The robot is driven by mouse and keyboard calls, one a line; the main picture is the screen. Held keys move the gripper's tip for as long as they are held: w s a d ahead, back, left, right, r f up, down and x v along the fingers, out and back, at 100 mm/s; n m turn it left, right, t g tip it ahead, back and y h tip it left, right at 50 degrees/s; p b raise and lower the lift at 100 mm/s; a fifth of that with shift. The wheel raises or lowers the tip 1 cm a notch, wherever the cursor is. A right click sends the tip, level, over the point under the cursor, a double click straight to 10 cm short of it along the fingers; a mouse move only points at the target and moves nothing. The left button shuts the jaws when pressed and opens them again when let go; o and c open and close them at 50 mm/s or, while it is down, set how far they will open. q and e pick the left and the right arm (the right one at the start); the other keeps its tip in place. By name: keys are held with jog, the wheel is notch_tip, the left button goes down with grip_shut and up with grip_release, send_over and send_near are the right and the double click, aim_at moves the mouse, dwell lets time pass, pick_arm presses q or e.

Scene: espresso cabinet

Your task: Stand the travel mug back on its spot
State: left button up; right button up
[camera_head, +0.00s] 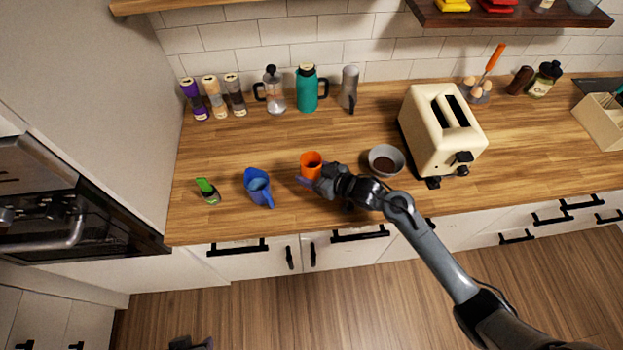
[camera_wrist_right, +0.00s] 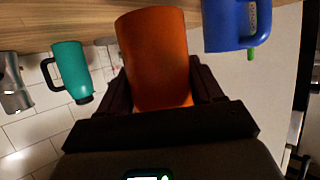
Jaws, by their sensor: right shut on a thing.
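An orange mug (camera_head: 311,160) with an open top is at the front middle of the counter in the head view. My right gripper (camera_head: 318,172) is shut on it from the right. In the right wrist view the orange mug (camera_wrist_right: 158,60) sits between the two dark fingers (camera_wrist_right: 165,95), looking upright. I cannot tell whether its base touches the counter. A dark part at the bottom edge of the head view looks like my left gripper (camera_head: 190,343), well away from the counter; its jaws cannot be made out.
A grey bowl (camera_head: 386,160) and cream toaster (camera_head: 441,130) are to the right. A teal mug (camera_head: 307,90), French press (camera_head: 273,90) and grey pitcher (camera_head: 348,89) line the back.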

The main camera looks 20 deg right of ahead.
jog(key=shift+f, duration=1.95)
jog(key=shift+f, duration=0.1)
jog(key=shift+f, duration=0.15)
jog(key=o, duration=1.2)
jog(key=shift+o, duration=0.2)
